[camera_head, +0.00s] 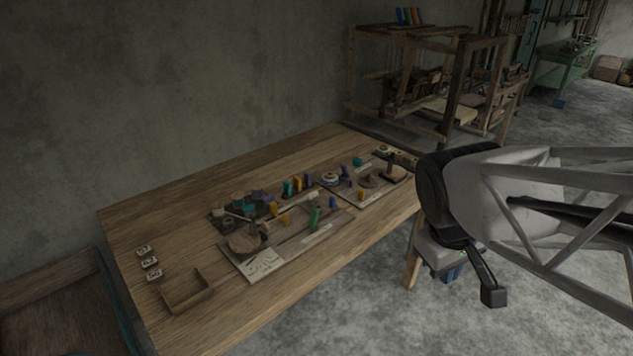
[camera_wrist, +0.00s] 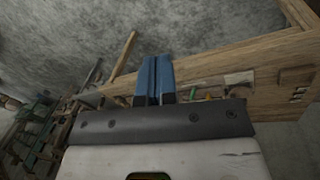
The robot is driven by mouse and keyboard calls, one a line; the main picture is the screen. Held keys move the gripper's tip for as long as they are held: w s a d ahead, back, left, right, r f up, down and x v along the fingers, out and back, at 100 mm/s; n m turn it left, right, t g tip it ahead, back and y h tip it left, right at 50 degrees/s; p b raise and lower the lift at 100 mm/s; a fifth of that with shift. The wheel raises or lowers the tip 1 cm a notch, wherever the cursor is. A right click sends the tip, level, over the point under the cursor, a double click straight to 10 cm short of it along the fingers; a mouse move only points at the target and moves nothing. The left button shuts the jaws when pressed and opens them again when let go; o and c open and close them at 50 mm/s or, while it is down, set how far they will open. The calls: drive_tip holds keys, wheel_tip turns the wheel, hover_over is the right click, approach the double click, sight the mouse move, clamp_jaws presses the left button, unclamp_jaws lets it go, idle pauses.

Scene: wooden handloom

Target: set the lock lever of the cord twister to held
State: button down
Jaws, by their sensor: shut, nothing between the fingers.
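My gripper (camera_head: 452,274) is off the right end of the wooden table in the head view, in front of its edge and pointing down. In the wrist view its blue fingers (camera_wrist: 154,80) are together with nothing between them. A long board (camera_head: 285,240) with a round wooden disc (camera_head: 243,243) and an upright green piece (camera_head: 314,217) lies mid-table. Another board (camera_head: 350,203) with small round parts lies at the table's right. I cannot tell which device is the cord twister. Its lock lever is too small to make out. My gripper touches none of these.
The wooden table (camera_head: 165,222) has bare wood at its left and back. An open tray (camera_head: 187,292) and three small labelled tiles (camera_head: 150,262) lie at its left. A wooden loom frame (camera_head: 405,40) stands behind the table. Open floor (camera_head: 345,315) lies in front.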

sight(314, 213)
drive_tip(key=w+a+f+n+h, duration=0.4)
drive_tip(key=w+a+n, duration=0.2)
drive_tip(key=w+n, duration=0.55)
drive_tip(key=w+a+f+n+h, duration=0.3)
drive_tip(key=w+a+f+n, duration=0.15)
drive_tip(key=w+n, duration=0.65)
drive_tip(key=w+a+f+n+t, duration=0.3)
drive_tip(key=w+a+f+n, duration=0.1)
drive_tip(key=a, duration=0.4)
drive_tip(key=w+a+f+n+t+h, duration=0.1)
drive_tip(key=w+a+f+n+t, duration=0.2)
drive_tip(key=a+n, duration=0.4)
drive_tip(key=w+a+f+n+t, duration=0.2)
drive_tip(key=w+a+f+n, duration=0.4)
drive_tip(key=a, duration=0.3)
drive_tip(key=shift+a+f+n+t+h, duration=0.2)
drive_tip(key=shift+f+n+t+h, duration=0.15)
drive_tip(key=shift+f, duration=0.45)
drive_tip(key=shift+w, duration=0.1)
drive_tip(key=x, duration=1.4)
drive_tip(key=shift+r, duration=0.1)
